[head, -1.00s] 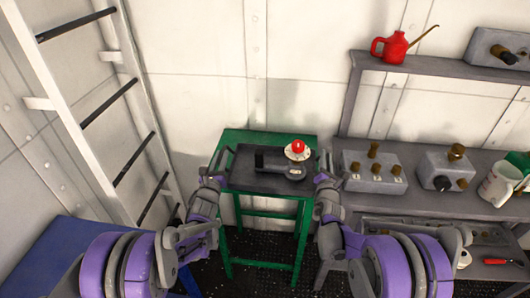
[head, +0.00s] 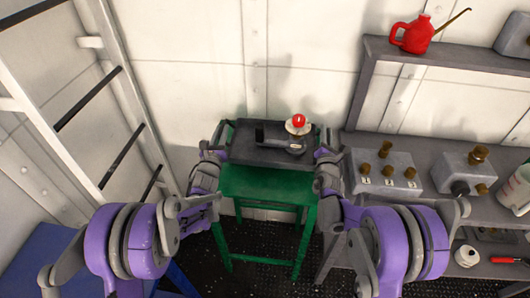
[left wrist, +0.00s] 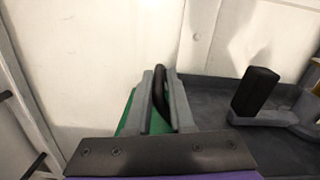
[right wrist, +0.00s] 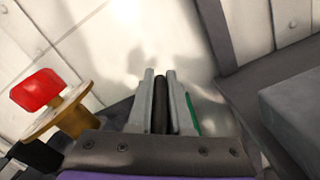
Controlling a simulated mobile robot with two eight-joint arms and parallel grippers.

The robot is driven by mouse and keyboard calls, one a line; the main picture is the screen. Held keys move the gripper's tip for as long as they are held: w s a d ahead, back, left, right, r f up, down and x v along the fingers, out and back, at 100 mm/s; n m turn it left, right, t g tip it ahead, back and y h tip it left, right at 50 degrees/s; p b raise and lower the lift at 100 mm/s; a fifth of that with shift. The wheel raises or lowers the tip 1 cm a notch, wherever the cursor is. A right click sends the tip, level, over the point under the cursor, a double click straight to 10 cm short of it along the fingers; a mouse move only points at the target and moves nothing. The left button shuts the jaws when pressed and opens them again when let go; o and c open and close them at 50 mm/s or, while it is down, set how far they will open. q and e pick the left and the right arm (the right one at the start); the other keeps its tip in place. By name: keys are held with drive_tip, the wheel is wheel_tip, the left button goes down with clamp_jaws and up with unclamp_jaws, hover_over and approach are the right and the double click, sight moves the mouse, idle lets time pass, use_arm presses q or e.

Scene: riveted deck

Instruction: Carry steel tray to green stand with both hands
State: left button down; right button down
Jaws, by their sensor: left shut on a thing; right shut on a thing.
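The dark grey steel tray (head: 240,153) is level over the back part of the green stand (head: 268,187), close to the wall. I cannot tell whether it touches the stand top. My left gripper (head: 214,150) is shut on the tray's left handle; the dark handle (left wrist: 160,82) shows between its fingers in the left wrist view. My right gripper (head: 327,152) is shut on the right handle (right wrist: 160,90). On the tray are a grey piece with a black block (left wrist: 255,90) and a red-knobbed part with a pale disc (head: 298,126).
A grey bench (head: 425,205) with control boxes (head: 385,172) stands close on the right, below a shelf (head: 440,50) with a red oil can (head: 413,37). A white ladder (head: 115,110) is at the left, above a blue surface (head: 45,262). Bare stand top shows in front of the tray.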

use_arm(q)
drive_tip(key=shift+s+a+r, duration=0.1)
drive_tip(key=shift+s+r, duration=0.05)
drive_tip(key=shift+s, duration=0.1)
use_arm(e)
drive_tip(key=shift+s+d+r, duration=0.15)
drive_tip(key=shift+s+r, duration=0.05)
drive_tip(key=shift+s, duration=0.05)
drive_tip(key=shift+f, duration=0.15)
